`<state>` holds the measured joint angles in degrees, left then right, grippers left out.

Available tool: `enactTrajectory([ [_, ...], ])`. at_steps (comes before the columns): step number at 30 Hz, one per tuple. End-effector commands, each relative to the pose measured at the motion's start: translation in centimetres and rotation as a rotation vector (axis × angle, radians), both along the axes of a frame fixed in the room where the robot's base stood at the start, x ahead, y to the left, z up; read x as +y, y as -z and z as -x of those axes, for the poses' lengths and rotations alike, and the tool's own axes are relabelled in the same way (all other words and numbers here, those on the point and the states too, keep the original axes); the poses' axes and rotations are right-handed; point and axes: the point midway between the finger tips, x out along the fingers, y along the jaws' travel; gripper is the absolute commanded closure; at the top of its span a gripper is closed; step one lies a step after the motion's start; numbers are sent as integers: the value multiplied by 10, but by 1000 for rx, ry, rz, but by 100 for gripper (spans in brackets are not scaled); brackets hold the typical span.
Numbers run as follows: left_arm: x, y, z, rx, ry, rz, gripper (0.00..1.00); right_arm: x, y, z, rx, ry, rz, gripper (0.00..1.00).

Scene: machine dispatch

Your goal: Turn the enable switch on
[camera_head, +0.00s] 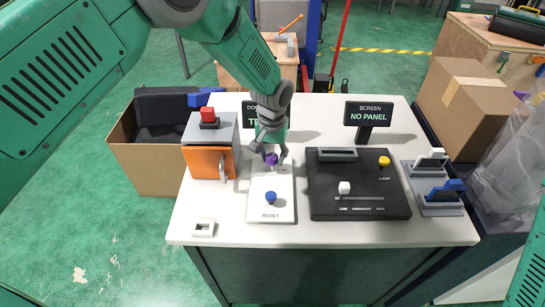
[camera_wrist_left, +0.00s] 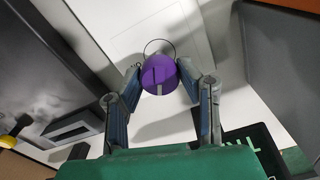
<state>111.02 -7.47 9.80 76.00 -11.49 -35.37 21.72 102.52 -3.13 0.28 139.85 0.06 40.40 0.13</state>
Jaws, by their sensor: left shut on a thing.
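The enable switch appears to be a purple round knob (camera_head: 271,159) at the far end of a white panel (camera_head: 284,208) marked RESET. In the left wrist view the purple knob (camera_wrist_left: 170,78) has a raised bar across its face and a pale mark at its lower edge. My left gripper (camera_head: 271,157) reaches down from above with its fingers on either side of the knob, shut on it. The left wrist view shows the fingertips (camera_wrist_left: 158,70) at the knob's sides. Its label cannot be read. My right gripper is out of view.
A blue button (camera_head: 270,198) sits nearer on the same panel. A black panel (camera_head: 325,208) with a white slider and yellow knob is to the right. A grey and orange box (camera_head: 203,162) with a red button stands left. A NO PANEL screen (camera_head: 368,113) stands behind.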

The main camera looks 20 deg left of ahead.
Motion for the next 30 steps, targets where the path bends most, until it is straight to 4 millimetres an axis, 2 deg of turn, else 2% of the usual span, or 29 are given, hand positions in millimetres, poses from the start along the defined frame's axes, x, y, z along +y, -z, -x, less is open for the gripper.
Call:
enactTrajectory([
  [30, -1, -1, -2, -4, 922, 3, 98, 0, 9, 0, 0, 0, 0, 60],
])
